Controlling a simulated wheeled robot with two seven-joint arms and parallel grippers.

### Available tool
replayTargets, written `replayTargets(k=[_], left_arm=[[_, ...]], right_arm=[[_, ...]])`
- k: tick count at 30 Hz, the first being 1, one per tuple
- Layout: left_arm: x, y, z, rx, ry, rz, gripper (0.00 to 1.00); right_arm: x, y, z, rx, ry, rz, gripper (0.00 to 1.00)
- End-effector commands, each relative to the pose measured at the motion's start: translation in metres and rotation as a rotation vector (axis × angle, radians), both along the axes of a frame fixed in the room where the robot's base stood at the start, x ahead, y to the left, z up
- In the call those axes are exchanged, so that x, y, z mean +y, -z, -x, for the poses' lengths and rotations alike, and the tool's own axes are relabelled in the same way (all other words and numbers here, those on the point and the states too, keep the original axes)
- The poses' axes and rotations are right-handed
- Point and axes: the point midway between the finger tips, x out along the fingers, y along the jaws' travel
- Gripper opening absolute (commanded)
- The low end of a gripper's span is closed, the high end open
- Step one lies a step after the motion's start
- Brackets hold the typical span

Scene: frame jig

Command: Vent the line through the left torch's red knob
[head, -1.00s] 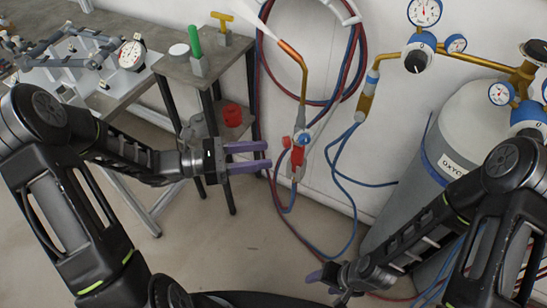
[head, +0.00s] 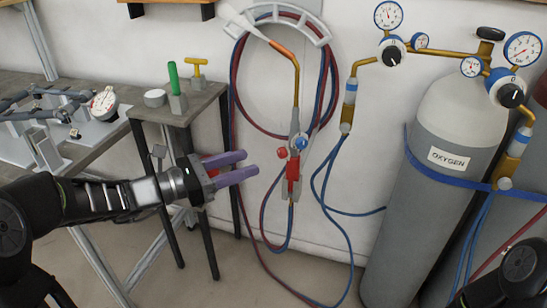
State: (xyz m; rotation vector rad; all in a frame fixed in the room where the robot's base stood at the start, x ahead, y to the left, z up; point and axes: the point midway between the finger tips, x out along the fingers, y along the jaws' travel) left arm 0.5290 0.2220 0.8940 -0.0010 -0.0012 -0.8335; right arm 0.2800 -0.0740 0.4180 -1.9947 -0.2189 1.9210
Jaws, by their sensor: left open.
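A torch (head: 295,98) with a copper-coloured tip hangs on the wall in the middle of the head view. Its red knob (head: 282,153) is on the left side of its body and its blue knob (head: 301,142) on the right. A red grip (head: 293,176) is below them. My left gripper (head: 252,163) has purple fingers, is open and empty, and points right towards the red knob, a little left of it in the picture. Whether it is near the wall in depth I cannot tell. My right gripper is not in view; only part of that arm shows at the bottom right.
A stand (head: 207,98) with a green piece (head: 173,78) and a yellow T-handle (head: 196,67) is behind my left gripper. A bench (head: 85,150) is at left. Red and blue hoses hang on a wall hanger (head: 290,14). An oxygen cylinder (head: 440,190) with gauges stands at right.

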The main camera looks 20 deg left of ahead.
Motion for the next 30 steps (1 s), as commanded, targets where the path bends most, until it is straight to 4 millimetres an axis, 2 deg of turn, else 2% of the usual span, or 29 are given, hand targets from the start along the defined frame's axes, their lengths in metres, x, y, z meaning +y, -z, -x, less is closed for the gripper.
replayTargets(k=[8, 21, 30], left_arm=[[-0.01, 0.001, -0.008, -0.001, 0.004, -0.001, 0.46], [-0.055, 0.001, -0.049, -0.001, 0.003, -0.001, 0.46], [-0.058, 0.0, -0.052, -0.001, 0.002, -0.001, 0.46]], right_arm=[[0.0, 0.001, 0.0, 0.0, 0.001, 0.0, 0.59], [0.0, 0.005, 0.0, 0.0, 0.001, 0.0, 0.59], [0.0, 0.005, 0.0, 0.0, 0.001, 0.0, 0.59]])
